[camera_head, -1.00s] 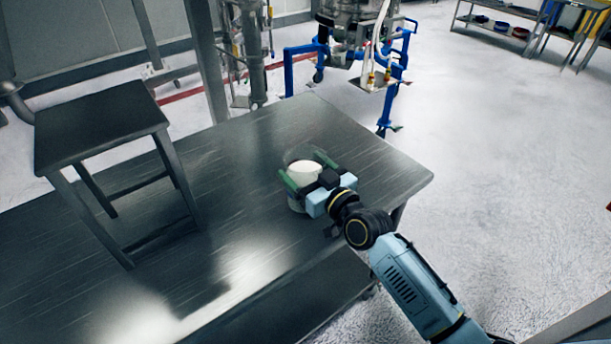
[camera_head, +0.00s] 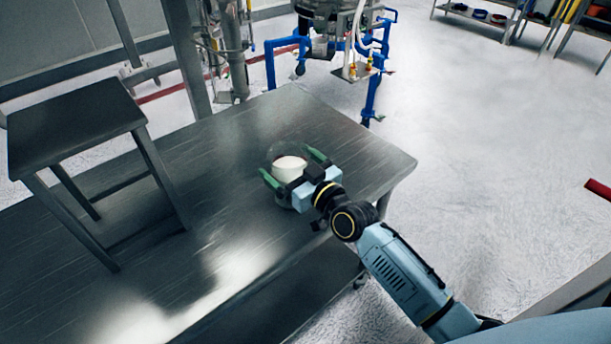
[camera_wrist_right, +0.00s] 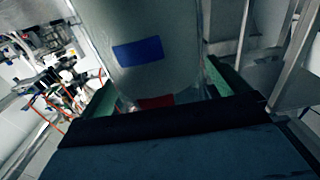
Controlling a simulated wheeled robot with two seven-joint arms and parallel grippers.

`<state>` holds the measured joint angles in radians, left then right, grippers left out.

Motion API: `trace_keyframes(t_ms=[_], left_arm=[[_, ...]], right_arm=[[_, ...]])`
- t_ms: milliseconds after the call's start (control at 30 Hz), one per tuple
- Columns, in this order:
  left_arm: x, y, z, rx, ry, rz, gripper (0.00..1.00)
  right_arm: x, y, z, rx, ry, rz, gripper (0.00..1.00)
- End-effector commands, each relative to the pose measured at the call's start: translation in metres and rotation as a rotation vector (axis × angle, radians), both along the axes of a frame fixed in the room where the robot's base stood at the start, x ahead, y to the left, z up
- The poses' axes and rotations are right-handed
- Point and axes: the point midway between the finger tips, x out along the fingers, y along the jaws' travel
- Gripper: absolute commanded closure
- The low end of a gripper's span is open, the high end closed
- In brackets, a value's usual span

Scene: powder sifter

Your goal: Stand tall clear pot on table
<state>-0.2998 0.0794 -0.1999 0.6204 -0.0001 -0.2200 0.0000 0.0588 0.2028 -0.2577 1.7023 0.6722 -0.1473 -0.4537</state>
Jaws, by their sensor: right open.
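The tall clear pot (camera_head: 290,168) stands upright near the right end of the dark metal table (camera_head: 225,175). It holds white powder. My right gripper (camera_head: 292,167) is open, with one green finger on each side of the pot. The right wrist view shows the pot (camera_wrist_right: 135,40) between the fingers, with a blue patch and a red patch on its wall. I cannot tell whether a finger still touches it. The gripper body hides part of the pot's near side. My left gripper is not in view.
A dark metal stool-like stand (camera_head: 75,130) stands on the table at the left. Machinery with blue legs (camera_head: 270,65) is behind the table. The table surface between the stand and pot is clear. Shelves (camera_head: 475,15) are at the far back right.

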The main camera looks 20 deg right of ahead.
Motion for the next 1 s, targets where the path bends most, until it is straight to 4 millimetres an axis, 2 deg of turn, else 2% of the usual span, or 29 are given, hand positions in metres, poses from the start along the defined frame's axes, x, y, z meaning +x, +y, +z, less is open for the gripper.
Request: trace_keyframes(t_ms=[500, 700, 1000], left_arm=[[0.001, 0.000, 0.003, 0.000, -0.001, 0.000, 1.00], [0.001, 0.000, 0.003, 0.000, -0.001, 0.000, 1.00], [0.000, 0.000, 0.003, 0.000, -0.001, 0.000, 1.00]], right_arm=[[-0.093, -0.033, -0.002, -0.004, 0.005, 0.002, 0.00], [-0.109, -0.039, -0.001, -0.002, 0.002, 0.001, 0.00], [-0.111, -0.040, -0.001, -0.001, 0.002, 0.001, 0.00]])
